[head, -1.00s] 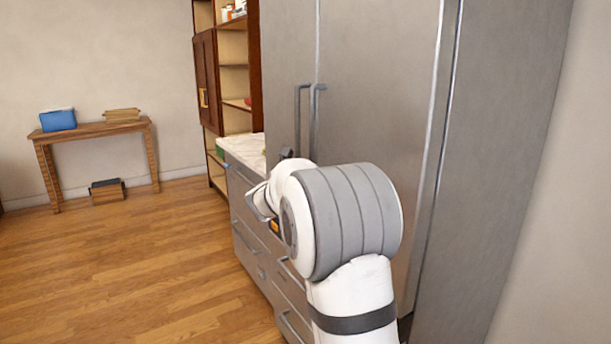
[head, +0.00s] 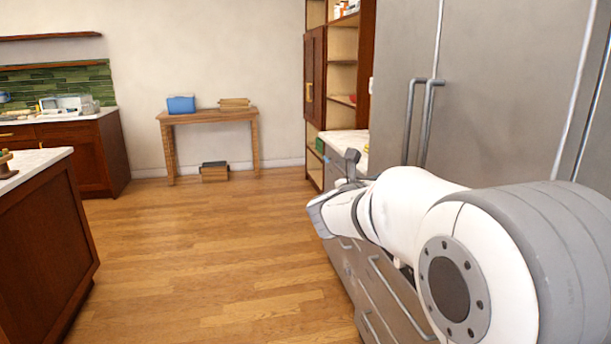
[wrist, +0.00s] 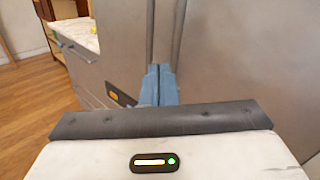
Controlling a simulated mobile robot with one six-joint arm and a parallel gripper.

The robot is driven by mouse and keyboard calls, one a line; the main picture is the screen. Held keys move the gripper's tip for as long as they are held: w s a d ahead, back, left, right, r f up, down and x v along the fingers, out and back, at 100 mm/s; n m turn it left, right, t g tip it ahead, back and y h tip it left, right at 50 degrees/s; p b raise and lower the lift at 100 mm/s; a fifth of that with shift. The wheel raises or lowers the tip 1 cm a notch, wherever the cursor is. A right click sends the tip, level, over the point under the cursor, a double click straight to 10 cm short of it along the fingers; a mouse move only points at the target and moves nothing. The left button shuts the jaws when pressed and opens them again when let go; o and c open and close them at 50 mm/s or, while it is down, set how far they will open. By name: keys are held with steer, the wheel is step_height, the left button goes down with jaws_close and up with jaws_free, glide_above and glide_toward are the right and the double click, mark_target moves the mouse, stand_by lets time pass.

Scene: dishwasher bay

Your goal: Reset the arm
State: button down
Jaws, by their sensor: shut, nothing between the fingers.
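My gripper (wrist: 159,86) shows in the wrist view as two blue-grey fingers pressed together, shut and empty. It points toward the tall steel fridge (wrist: 230,60), with the fridge handles just beyond the fingers; I cannot tell the exact gap. In the head view my white and grey arm fills the lower right, in front of the fridge (head: 500,90) and the steel drawers (head: 385,290). The fingers are hard to make out there.
A wooden table (head: 209,117) with a blue box (head: 181,104) stands at the back wall. A counter island (head: 45,250) is at the left. A tall wooden cabinet (head: 315,75) stands beyond the fridge. The wooden floor between is clear.

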steer(key=s+a+r+n+y+p, duration=0.1)
steer(key=s+a+n+y+p, duration=0.35)
steer(key=n, duration=0.75)
steer(key=s+a+n+y+p, duration=0.2)
steer(key=a+n+y, duration=0.5)
steer(key=n, duration=0.4)
steer(key=s+d+f+n+g+p, duration=0.1)
steer(key=s+f+n+g+p, duration=0.1)
steer(key=s+n, duration=0.4)
steer(key=s+d+f+n+g+p, duration=0.1)
steer(key=s+n+g, duration=0.4)
steer(key=s, duration=0.6)
steer(key=s+d+f+n+g+p, duration=0.1)
steer(key=s+f+n+g+p, duration=0.2)
steer(key=s+n, duration=0.5)
steer(key=shift+s+d+f+n+g+p, duration=0.3)
steer(key=shift+s+d+f+p, duration=0.15)
steer(key=shift+s+f, duration=0.25)
steer(key=shift+w+y, duration=0.1)
steer(key=shift+y, duration=0.15)
